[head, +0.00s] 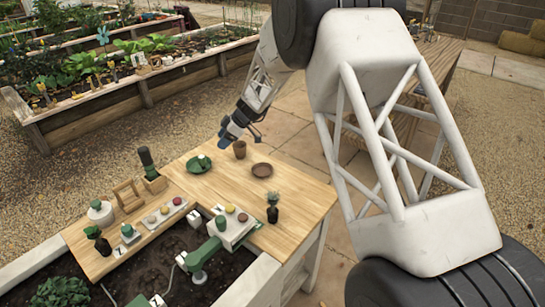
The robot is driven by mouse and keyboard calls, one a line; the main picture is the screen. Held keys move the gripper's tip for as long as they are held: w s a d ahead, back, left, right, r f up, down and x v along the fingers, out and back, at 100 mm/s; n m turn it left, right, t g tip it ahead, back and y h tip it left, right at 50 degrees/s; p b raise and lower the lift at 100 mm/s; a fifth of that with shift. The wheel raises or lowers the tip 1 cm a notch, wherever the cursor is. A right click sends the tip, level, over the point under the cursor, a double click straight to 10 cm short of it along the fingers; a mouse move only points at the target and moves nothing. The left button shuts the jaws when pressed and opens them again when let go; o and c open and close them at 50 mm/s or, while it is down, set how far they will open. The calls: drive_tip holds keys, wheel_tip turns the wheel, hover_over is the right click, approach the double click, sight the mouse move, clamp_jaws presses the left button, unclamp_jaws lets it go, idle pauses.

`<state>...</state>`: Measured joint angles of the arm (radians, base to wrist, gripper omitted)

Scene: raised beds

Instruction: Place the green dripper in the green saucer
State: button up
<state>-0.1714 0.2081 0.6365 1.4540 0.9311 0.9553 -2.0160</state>
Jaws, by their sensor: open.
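The green saucer (194,168) lies on the wooden table, left of the brown pot. A small pale-green piece (202,157) shows on the saucer; it may be the green dripper, but it is too small to be sure. Another small green round piece (221,223) sits on a white block at the table's front, beside a yellow and a red one. My gripper (250,137) is open above the table's back edge, up and right of the saucer. It appears empty, though its fingers are small and partly hidden.
A brown pot (239,150) stands close below my gripper, with a brown saucer (262,170) to its right. A dark potted plant (272,212) stands at the front right. A white tray (158,218), a wooden rack (127,196) and a brush holder (154,183) crowd the left. The table's middle is clear.

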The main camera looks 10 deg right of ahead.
drive_tip(key=s+d+r+m+h, duration=0.1)
drive_tip(key=s+d+r+m, duration=0.2)
drive_tip(key=s+d+r, duration=0.35)
drive_tip(key=s+d+r+m+t+h, duration=0.1)
drive_tip(key=s+d+r+m+h, duration=0.2)
drive_tip(key=s+r, duration=0.55)
drive_tip(key=s+d+r+m, duration=0.2)
drive_tip(key=s+d+r, duration=0.35)
drive_tip(key=s, duration=0.45)
drive_tip(key=s+d+m+t+h, duration=0.1)
drive_tip(key=s+d+m, duration=0.4)
drive_tip(key=s, duration=0.9)
drive_tip(key=s+d+m+h, duration=0.3)
drive_tip(key=s+d+m, duration=0.2)
drive_tip(key=s, duration=1)
drive_tip(key=shift+s+d+r+t+h, duration=0.15)
drive_tip(key=shift+s+d+t+h, duration=0.2)
drive_tip(key=shift+d, duration=0.5)
